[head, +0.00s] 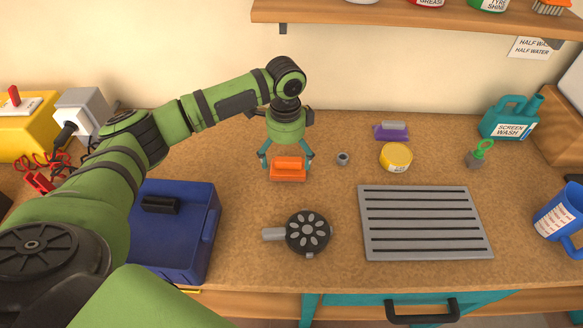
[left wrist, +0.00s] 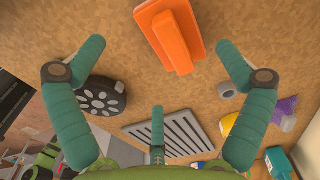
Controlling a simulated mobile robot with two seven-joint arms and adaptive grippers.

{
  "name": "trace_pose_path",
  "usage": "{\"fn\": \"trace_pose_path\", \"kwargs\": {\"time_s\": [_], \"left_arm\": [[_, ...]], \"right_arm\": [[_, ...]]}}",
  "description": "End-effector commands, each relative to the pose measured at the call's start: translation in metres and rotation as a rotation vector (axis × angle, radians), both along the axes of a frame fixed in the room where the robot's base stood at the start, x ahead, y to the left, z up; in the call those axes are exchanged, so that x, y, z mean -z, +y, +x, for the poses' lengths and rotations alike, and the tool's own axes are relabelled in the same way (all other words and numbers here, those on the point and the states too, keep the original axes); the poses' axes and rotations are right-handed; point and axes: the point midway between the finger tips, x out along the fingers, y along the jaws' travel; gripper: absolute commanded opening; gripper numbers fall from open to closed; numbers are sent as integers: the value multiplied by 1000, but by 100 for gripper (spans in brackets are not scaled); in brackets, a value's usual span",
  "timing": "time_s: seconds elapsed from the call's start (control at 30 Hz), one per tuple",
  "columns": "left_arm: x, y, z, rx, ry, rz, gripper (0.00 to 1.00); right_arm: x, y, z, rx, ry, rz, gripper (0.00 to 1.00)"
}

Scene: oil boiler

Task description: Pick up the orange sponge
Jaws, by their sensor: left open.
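The orange sponge (head: 288,170) lies on the brown workbench, left of the middle in the head view. It looks like an orange block with a raised grip on top. My left gripper (head: 286,158) is directly above and just behind it, pointing down, with its fingers spread. In the left wrist view the sponge (left wrist: 172,32) shows near the top, between and beyond the two spread fingertips of my left gripper (left wrist: 163,48). Nothing is held. Whether a finger touches the sponge cannot be told. My right gripper is not in view.
A grey nut (head: 342,159) and yellow tin (head: 396,157) stand right of the sponge. A black round part (head: 308,233) and slotted grey plate (head: 424,222) lie in front. A blue toolbox (head: 195,233) is at left. A purple brush (head: 391,131) lies behind the tin.

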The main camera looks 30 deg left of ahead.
Motion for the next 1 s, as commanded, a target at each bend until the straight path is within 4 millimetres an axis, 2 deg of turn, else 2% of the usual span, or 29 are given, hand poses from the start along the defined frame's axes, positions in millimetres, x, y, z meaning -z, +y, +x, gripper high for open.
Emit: {"fn": "trace_pose_path", "kwargs": {"time_s": [0.03, 0.13, 0.27, 0.4, 0.53, 0.7, 0.73, 0.83, 0.87, 1.0], "left_arm": [[4, 0, -1, 0, 4, 1, 100], [13, 0, 1, -1, 3, 1, 100], [32, -1, 3, -1, 5, 1, 100], [52, 0, 4, -1, 2, 1, 100], [59, -1, 5, 1, 0, 1, 100], [60, -1, 5, 1, -1, 0, 100], [60, -1, 5, 1, -1, 0, 96], [60, -1, 5, 1, -1, 0, 56], [60, -1, 5, 1, 0, 1, 52], [60, -1, 4, 1, 0, 1, 52]], "right_arm": [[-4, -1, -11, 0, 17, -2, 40], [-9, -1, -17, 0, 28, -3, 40], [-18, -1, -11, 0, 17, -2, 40], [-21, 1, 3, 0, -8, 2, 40], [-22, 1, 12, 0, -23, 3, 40], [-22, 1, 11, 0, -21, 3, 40], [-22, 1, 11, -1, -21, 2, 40], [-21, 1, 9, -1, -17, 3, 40], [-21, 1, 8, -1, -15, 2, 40], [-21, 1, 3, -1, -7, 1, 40]]}}
